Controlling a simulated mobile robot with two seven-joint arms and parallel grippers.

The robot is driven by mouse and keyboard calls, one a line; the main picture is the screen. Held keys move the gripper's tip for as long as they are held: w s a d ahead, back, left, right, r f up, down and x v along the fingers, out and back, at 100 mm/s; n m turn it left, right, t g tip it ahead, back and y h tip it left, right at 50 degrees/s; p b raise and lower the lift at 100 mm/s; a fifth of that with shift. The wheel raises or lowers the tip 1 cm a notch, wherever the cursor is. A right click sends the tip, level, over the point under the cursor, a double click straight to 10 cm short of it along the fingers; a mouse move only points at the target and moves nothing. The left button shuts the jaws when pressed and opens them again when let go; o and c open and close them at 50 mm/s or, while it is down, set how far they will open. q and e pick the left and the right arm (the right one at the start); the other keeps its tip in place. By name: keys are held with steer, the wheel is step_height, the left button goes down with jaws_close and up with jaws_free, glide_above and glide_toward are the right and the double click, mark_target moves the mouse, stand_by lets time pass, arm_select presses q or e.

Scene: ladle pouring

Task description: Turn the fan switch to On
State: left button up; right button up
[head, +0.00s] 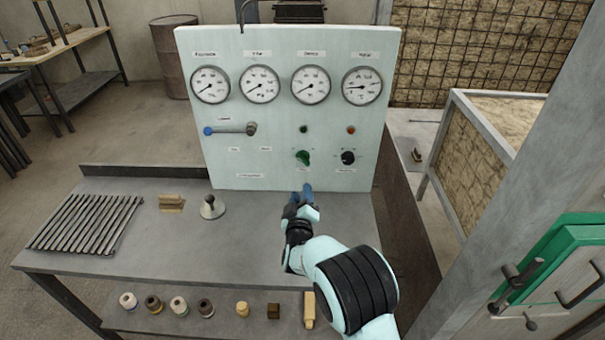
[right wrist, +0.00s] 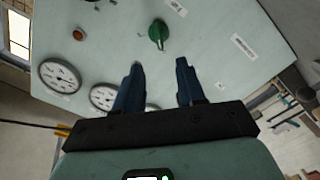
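The pale control panel (head: 240,150) stands upright at the back of the metal bench. A green knob (head: 303,157) and a black knob (head: 348,157) sit low on its right half. Their small labels are too blurred to read, so I cannot tell for sure which is the fan switch. My right gripper (head: 302,194) is just below and in front of the green knob, apart from it. In the right wrist view the gripper (right wrist: 159,66) is open and empty, with the green knob (right wrist: 158,34) beyond the gap between its fingers. My left gripper is out of view.
Several gauges (head: 260,84) line the panel top, above a horizontal lever (head: 230,129) with a blue end. Rods (head: 85,222), a wooden block (head: 172,203) and a metal cone-shaped piece (head: 212,207) lie on the bench's left. A lower shelf (head: 180,322) holds small parts.

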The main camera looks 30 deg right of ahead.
mark_target(303, 162)
steer(key=x, duration=0.4)
steer(key=p+x, duration=0.1)
steer(key=x, duration=0.3)
steer(key=p+x, duration=0.1)
steer(key=x, duration=0.3)
steer(key=shift+d+r, duration=0.15)
steer(key=shift+r, duration=0.15)
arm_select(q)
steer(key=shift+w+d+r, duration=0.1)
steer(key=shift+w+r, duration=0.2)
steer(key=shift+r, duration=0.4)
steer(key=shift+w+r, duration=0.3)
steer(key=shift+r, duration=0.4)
arm_select(e)
steer(key=shift+w+d+f, duration=0.15)
steer(key=shift+w+d, duration=0.15)
steer(key=shift+w, duration=0.2)
jaws_close()
